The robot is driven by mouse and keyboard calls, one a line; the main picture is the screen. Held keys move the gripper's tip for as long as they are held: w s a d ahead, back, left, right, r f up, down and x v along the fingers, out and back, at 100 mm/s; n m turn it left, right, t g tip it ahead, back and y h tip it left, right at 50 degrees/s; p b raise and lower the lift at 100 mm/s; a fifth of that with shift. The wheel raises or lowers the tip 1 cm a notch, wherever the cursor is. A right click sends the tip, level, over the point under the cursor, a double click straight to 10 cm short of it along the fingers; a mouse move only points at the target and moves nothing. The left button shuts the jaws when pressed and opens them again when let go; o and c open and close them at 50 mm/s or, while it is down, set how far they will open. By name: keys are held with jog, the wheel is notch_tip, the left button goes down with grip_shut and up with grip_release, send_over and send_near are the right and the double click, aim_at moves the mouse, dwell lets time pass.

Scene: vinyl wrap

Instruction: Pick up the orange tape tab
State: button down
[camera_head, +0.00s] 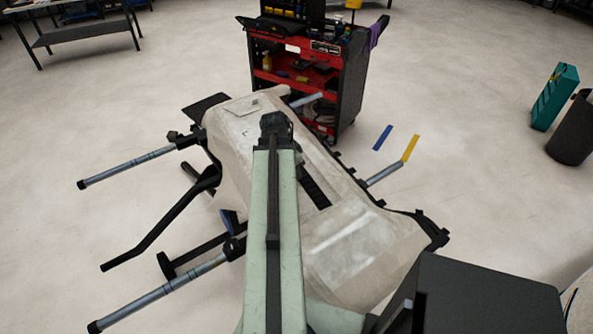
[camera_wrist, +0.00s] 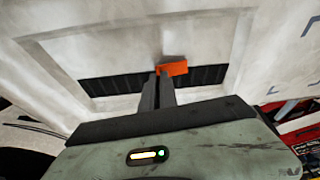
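The orange tape tab (camera_wrist: 175,68) shows in the wrist view at the tips of my gripper (camera_wrist: 158,76), in front of a light panel with a dark slotted strip. My gripper's two dark fingers are close together, and the tab appears pinched at their tips, with most of it sticking out to the right. How much of the tab lies between the fingers is hidden. I cannot tell whether the tab touches the panel behind. In the head view my green arm reaches over the pale car bumper (camera_head: 365,245), and the tab does not show there.
The bumper rests on a stand with grey tube arms (camera_head: 130,165). A red tool cart (camera_head: 345,80) stands behind it. A blue strip (camera_head: 382,137) and a yellow strip (camera_head: 411,148) show to the right.

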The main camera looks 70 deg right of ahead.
notch_tip(320, 180, up, 3)
jog(key=shift+p, duration=1.1)
jog(key=w+a+r+p, duration=0.1)
jog(key=w+a, duration=0.8)
jog(key=w, duration=0.3)
jog(key=shift+w+a, duration=0.25)
jog(key=shift+a, duration=0.15)
